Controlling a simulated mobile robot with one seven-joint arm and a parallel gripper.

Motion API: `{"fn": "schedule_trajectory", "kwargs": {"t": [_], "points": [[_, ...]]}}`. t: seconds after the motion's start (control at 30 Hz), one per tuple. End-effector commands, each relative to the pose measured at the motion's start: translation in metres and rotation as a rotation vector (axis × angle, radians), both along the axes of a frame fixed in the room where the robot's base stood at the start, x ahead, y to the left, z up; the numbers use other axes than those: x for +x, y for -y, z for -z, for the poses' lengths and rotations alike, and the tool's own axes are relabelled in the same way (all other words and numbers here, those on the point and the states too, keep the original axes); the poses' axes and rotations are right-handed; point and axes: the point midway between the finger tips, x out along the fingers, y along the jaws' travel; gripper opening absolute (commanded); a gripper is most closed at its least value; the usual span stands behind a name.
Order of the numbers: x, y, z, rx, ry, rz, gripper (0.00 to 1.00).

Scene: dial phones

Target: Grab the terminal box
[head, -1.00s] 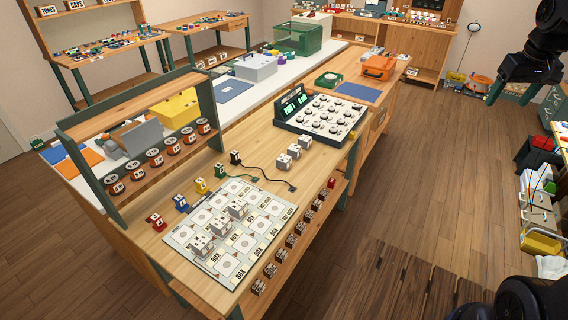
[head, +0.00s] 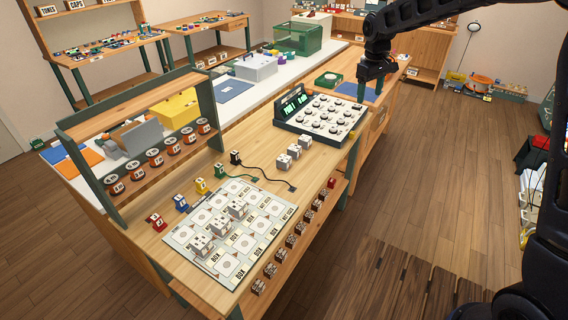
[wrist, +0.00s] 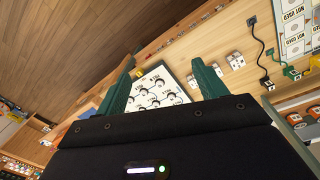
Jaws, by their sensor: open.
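No single thing is clearly marked as the terminal box. Candidates are three white cubes in a row (head: 294,152) on the bench and several white cubes (head: 220,225) on the printed board (head: 183,236). A line of small coloured blocks stands behind the board: red (head: 156,222), blue (head: 181,203), yellow (head: 201,185), green (head: 219,170) and black (head: 235,157). My gripper (head: 371,92) is open and empty, above the bench's far right part. The wrist view shows its two green fingers (wrist: 163,82) apart, with white cubes (wrist: 235,61) beyond the right finger.
A dial panel (head: 318,115) stands on the bench between my gripper and the white cubes; it also shows in the wrist view (wrist: 155,92). Black cables lie near the black block. A wooden shelf rack (head: 140,150) stands along the bench's left side.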

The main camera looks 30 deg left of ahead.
Motion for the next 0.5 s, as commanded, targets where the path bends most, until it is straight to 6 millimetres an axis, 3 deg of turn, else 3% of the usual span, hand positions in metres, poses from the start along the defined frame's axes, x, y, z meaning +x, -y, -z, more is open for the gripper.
{"fn": "schedule_trajectory", "kwargs": {"t": [0.1,0.27,0.5], "points": [[-0.013,-0.049,0.03,-0.022,-0.018,-0.078,0.71],[-0.035,-0.11,0.07,-0.051,-0.04,-0.18,0.71],[-0.085,-0.193,0.137,-0.095,-0.07,-0.331,0.71]]}}
